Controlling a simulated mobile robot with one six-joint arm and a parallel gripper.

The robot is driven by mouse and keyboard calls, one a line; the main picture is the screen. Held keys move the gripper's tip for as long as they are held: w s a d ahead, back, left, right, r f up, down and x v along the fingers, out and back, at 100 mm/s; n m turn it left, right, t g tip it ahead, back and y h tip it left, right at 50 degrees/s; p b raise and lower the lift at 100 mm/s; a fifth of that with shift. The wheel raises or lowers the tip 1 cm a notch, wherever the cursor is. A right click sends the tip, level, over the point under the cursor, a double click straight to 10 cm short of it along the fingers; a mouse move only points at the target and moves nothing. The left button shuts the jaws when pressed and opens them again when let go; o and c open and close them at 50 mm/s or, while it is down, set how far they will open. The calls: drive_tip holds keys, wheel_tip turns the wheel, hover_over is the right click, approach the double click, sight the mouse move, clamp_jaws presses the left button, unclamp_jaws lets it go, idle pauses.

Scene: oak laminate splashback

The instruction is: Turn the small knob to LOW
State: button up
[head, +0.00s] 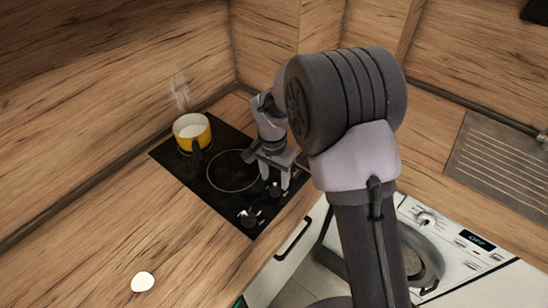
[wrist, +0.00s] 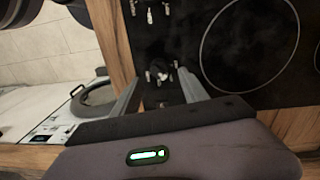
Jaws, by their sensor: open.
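The black hob (head: 222,150) has two dark knobs near its front right edge. One knob (head: 275,189) sits between the fingertips of my gripper (head: 274,183); it also shows in the wrist view (wrist: 158,71) with pale marks around it. The other knob (head: 249,217) stands nearer the hob's front corner, and in the wrist view it is at the top edge (wrist: 150,9). I cannot tell for sure which knob is smaller, nor read the marks. My gripper is open, with one finger on each side of the first knob; no contact is visible.
A yellow pot (head: 192,130) with white contents steams on the rear left of the hob, its dark handle toward the front. A white rounded thing (head: 143,282) lies on the wooden counter. A washing machine (head: 445,250) and a metal sink (head: 502,160) are to the right.

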wheel_tip(320, 180, up, 13)
drive_tip(key=p, duration=0.2)
drive_tip(key=shift+a+p, duration=0.25)
drive_tip(key=shift+p, duration=0.15)
drive_tip(key=shift+w, duration=0.1)
drive_tip(key=s+d+r+t+y+b, duration=0.25)
drive_tip(key=s+d+r+b, duration=0.4)
drive_tip(key=s, duration=0.35)
drive_tip(key=s+d+f+n+t+b, duration=0.1)
drive_tip(key=s+d+t+b, duration=0.1)
drive_tip(key=s, duration=0.5)
drive_tip(key=s+d+f+n+t+b, duration=0.1)
drive_tip(key=s+d+b, duration=0.1)
drive_tip(key=s, duration=0.5)
drive_tip(key=shift+d+f+t, duration=0.2)
drive_tip(key=shift+f+t, duration=0.15)
drive_tip(key=shift+f, duration=0.05)
